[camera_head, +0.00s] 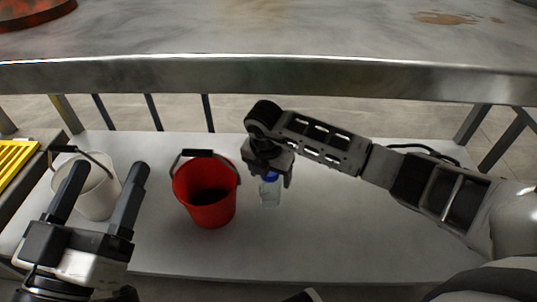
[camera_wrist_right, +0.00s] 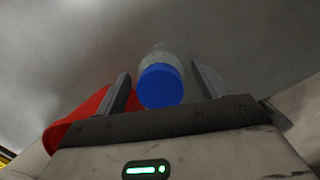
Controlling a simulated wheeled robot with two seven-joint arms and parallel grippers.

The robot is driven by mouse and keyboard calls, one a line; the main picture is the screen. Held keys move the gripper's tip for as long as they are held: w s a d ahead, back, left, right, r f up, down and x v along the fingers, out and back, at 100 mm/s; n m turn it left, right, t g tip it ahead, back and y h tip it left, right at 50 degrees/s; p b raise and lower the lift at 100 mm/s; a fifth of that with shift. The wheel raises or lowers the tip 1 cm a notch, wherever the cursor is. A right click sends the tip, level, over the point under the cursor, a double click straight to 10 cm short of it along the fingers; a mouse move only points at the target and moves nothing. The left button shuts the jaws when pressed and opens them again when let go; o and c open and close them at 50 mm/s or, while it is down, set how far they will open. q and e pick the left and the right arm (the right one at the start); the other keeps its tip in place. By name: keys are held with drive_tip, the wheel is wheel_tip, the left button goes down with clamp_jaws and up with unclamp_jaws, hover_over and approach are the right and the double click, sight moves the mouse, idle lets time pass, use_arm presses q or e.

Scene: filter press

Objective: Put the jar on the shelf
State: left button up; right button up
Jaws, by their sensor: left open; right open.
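The jar (camera_head: 270,191) is clear with a blue lid and stands upright on the low white shelf (camera_head: 330,235), just right of the red bucket. In the right wrist view the jar's blue lid (camera_wrist_right: 160,86) lies between the two fingers, with a gap on each side. My right gripper (camera_head: 272,180) is open above and around the top of the jar, not closed on it. My left gripper (camera_head: 108,185) is open and empty at the lower left, with its fingers pointing up in front of the white bucket. The jar's top is partly hidden by my right gripper.
A red bucket (camera_head: 208,200) stands close left of the jar. A white bucket (camera_head: 97,195) stands farther left. A metal tabletop (camera_head: 260,72) runs above and behind the shelf. The shelf right of the jar is clear. A yellow grate (camera_head: 14,158) is at the far left.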

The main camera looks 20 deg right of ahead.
drive_tip(key=r+p, duration=0.1)
drive_tip(key=r, duration=0.1)
drive_tip(key=r+p, duration=0.1)
drive_tip(key=r, duration=0.5)
drive_tip(key=shift+s+a+r+p, duration=0.1)
drive_tip(key=shift+s+a+p, duration=0.25)
drive_tip(key=shift+a+p, duration=0.05)
use_arm(q)
drive_tip(key=f+n+g, duration=0.1)
drive_tip(key=s+f+n+g+y, duration=0.1)
drive_tip(key=f, duration=0.1)
drive_tip(key=s+d+f+n+g, duration=0.1)
drive_tip(key=f, duration=0.1)
drive_tip(key=shift+s+f+y, duration=0.1)
drive_tip(key=shift+s+y, duration=0.05)
drive_tip(key=shift+y, duration=0.25)
use_arm(e)
drive_tip(key=shift+r, duration=0.3)
drive_tip(key=shift+s, duration=0.1)
